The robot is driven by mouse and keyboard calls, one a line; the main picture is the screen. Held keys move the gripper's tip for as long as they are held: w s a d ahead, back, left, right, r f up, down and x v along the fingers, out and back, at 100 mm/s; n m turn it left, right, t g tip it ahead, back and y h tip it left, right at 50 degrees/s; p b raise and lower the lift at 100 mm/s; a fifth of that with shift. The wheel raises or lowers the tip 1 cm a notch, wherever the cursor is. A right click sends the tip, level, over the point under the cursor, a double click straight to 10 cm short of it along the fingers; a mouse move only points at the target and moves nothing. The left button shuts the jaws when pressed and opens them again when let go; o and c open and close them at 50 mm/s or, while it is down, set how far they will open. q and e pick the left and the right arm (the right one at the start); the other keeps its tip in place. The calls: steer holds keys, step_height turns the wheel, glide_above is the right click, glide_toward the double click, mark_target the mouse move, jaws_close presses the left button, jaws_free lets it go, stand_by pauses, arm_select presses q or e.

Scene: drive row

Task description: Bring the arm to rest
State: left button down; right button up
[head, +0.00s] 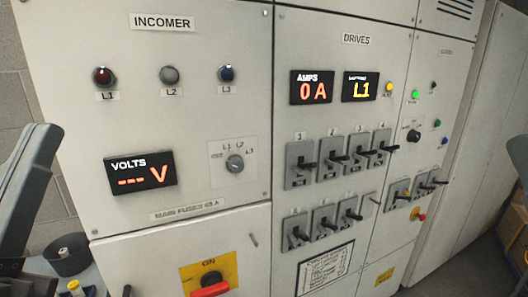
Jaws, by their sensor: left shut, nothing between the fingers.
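My left gripper (28,190) is a dark grey shape at the left edge, partly cut off by the frame. It is shut and empty, in front of the wall and left of the cabinet, apart from the panel controls. A dark piece at the right edge, beside the last cabinet, looks like part of my right arm. It is mostly cut off, and its fingers cannot be made out.
The incomer panel (90,60) has a volts display (140,174) and a red rotary handle (210,284) on yellow. The drives panel holds an amps display (312,88) and several black switches (300,165). A dark round pot (66,262) stands at lower left.

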arm_select(q)
step_height(320, 180, up, 32)
steer(key=s+d+h+p, duration=0.1)
steer(key=h+p, duration=0.1)
steer(key=p, duration=2.9)
steer(key=shift+s+d+m+p, duration=0.2)
steer(key=shift+d+m+p, duration=0.15)
steer(key=shift+m, duration=0.05)
